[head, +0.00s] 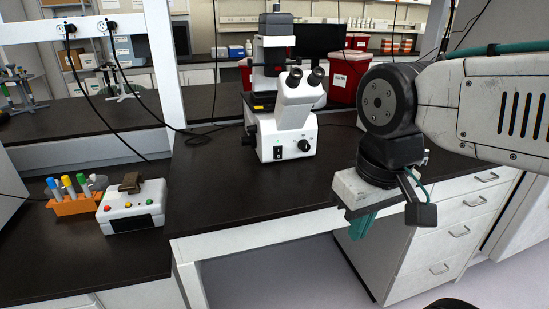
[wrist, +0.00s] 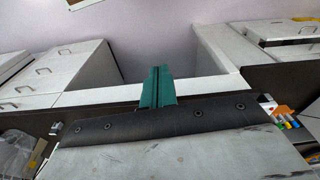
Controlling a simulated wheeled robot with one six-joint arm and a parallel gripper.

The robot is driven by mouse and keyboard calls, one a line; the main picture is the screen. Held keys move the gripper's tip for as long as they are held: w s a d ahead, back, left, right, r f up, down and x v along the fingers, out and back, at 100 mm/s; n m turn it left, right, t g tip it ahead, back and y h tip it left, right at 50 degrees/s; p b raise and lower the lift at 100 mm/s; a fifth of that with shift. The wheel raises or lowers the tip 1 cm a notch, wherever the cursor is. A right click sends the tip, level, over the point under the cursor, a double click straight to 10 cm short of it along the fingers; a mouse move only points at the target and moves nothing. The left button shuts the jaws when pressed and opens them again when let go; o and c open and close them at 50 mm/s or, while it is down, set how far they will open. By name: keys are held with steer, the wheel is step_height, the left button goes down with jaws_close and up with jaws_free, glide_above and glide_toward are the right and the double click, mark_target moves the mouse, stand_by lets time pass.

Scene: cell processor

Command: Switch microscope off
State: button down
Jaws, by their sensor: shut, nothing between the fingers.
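The white microscope (head: 288,115) stands upright on the black bench, left of my arm in the head view. Its eyepieces face the front right. A small black rocker switch (head: 278,153) is on the front of its base, with a round black knob (head: 304,145) to the right of it. The switch's position is too small to tell. My gripper (head: 361,224) has teal fingers and points down at the bench's front edge, to the right of the microscope and nearer to me. In the wrist view the teal fingers (wrist: 157,88) are together and empty. The microscope is not clearly seen there.
An orange rack (head: 78,204) of coloured tubes and a white box (head: 131,207) with coloured buttons stand on the lower left bench. Red bins (head: 351,75) stand behind the microscope. Black cables hang at the left. The bench top before the microscope is clear.

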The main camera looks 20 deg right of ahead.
steer(key=w+d+f+m+t, duration=0.1)
steer(key=w+m+t, duration=0.1)
steer(key=w+m, duration=0.4)
steer(key=w+d+f+m+t, duration=0.2)
steer(key=w+m, duration=0.4)
steer(key=w, duration=1)
steer(key=w+d+f+m+t+h, duration=0.1)
steer(key=w+d+m+t, duration=0.1)
steer(key=w+m+t, duration=0.2)
steer(key=w+m, duration=0.3)
steer(key=w, duration=0.4)
steer(key=shift+d+f, duration=0.25)
steer(key=shift+f, duration=0.05)
steer(key=shift+w+f, duration=0.1)
steer(key=shift+w, duration=0.1)
